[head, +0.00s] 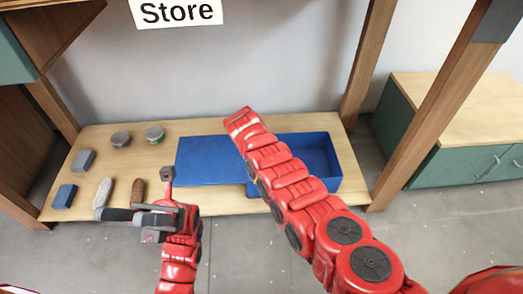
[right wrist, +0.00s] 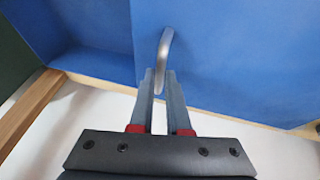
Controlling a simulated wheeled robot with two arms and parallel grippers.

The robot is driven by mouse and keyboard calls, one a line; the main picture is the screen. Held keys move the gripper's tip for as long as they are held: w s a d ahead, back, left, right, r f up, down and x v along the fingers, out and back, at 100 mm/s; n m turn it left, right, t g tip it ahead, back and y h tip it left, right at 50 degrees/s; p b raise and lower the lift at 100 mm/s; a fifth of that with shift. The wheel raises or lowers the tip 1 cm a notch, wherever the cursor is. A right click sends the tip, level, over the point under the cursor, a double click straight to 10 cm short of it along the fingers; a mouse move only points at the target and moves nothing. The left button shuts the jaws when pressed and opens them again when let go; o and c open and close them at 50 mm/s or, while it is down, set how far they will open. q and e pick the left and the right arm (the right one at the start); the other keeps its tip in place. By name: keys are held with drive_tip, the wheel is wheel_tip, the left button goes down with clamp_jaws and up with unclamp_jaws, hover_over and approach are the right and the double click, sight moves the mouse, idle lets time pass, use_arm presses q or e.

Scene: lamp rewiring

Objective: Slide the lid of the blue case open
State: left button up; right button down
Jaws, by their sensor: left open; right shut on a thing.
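The blue case (head: 325,162) sits on the wooden bench, its right part open and showing the inside. Its flat blue lid (head: 205,160) is shifted to the left, beyond the open part. In the right wrist view, a curved silver handle (right wrist: 164,58) stands on the blue lid (right wrist: 235,60), close to its edge. My right gripper (right wrist: 160,82) is shut on this handle. In the head view my right arm crosses over the case and hides its middle, the handle and the right gripper. My left gripper (head: 155,200) is open and empty, in front of the lid's left end.
On the wooden bench (head: 240,207), left of the lid, are two round grey tins (head: 120,139) (head: 154,134), a grey block (head: 83,160), a small blue block (head: 64,196) and two oblong, shoe-like items (head: 103,192) (head: 137,190). Wooden posts (head: 370,60) rise at the bench's right. A green cabinet (head: 440,150) stands further right.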

use_arm(q)
drive_tip(key=shift+s+a+r+m+t+y+b, duration=0.1)
drive_tip(key=shift+s+a+r+m+t+y, duration=0.35)
drive_tip(key=shift+s+m+t+y, duration=0.5)
drive_tip(key=shift+s+a+r+m+t+y+b, duration=0.15)
drive_tip(key=shift+s+a+r+m+t+y, duration=0.25)
drive_tip(key=shift+m+y, duration=0.65)
drive_tip(key=shift+s+a+r+m+t+y+b, duration=0.1)
drive_tip(key=shift+s+a+r+m+t+y, duration=0.45)
drive_tip(key=shift+y, duration=0.75)
use_arm(e)
drive_tip(key=shift+a, duration=0.65)
use_arm(q)
drive_tip(key=shift+s+d+f, duration=0.1)
drive_tip(key=shift+s+f, duration=0.1)
use_arm(e)
drive_tip(key=c, duration=0.9)
unclamp_jaws()
